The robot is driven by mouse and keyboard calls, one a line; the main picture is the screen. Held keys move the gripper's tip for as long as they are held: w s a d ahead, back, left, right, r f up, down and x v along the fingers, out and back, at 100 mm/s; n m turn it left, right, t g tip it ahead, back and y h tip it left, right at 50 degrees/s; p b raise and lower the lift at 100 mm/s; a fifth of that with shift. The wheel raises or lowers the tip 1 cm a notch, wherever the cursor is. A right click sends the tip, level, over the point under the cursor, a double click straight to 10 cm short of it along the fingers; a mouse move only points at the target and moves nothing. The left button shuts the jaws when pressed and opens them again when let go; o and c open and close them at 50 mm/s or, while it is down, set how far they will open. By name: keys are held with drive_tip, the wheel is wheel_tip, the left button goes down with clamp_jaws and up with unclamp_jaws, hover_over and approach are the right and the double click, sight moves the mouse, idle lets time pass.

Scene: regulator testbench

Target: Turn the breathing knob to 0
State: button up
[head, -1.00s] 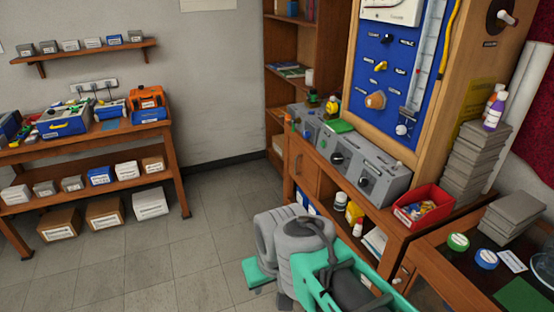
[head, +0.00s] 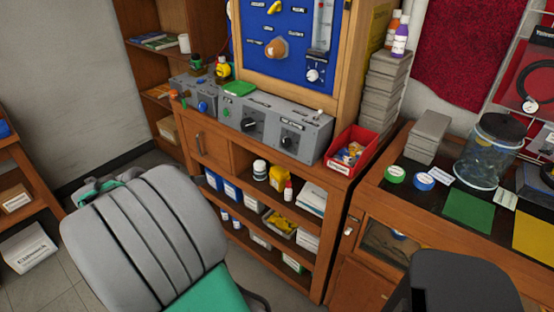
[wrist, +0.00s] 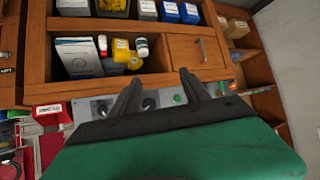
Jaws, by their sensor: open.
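The blue panel (head: 290,45) carries a pale knob (head: 313,75) at its lower right and a large tan knob (head: 277,48). Grey control boxes on the bench below carry black knobs, one in the middle (head: 250,126) and one at the right (head: 288,142). The labels are too small to read, so I cannot tell which is the breathing knob. In the wrist view my gripper (wrist: 161,88) is open and empty, its two dark fingers apart. The grey boxes show partly behind the fingers, with a dark knob (wrist: 149,103) and a green button (wrist: 178,99).
A red bin (head: 350,150) stands at the right end of the wooden bench. A stack of grey blocks (head: 385,95) holds bottles beside the panel. A glass jar (head: 488,150) stands on the right-hand table. Open shelves below the bench hold bottles and boxes.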

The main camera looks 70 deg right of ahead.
drive_tip(key=s+d+f+m+g+h+b, duration=0.2)
drive_tip(key=s+d+m+g+h, duration=0.15)
drive_tip(key=s+d, duration=0.5)
drive_tip(key=m+g+h+b, duration=0.2)
drive_tip(key=m+g, duration=0.2)
drive_tip(key=g, duration=0.1)
approach(284, 144)
drive_tip(key=d, duration=0.1)
drive_tip(key=x, duration=0.2)
drive_tip(key=p+x, duration=0.1)
drive_tip(key=x, duration=0.5)
drive_tip(key=shift+s, duration=0.35)
drive_tip(key=shift+a, duration=0.1)
drive_tip(key=shift+c, duration=0.2)
clamp_jaws()
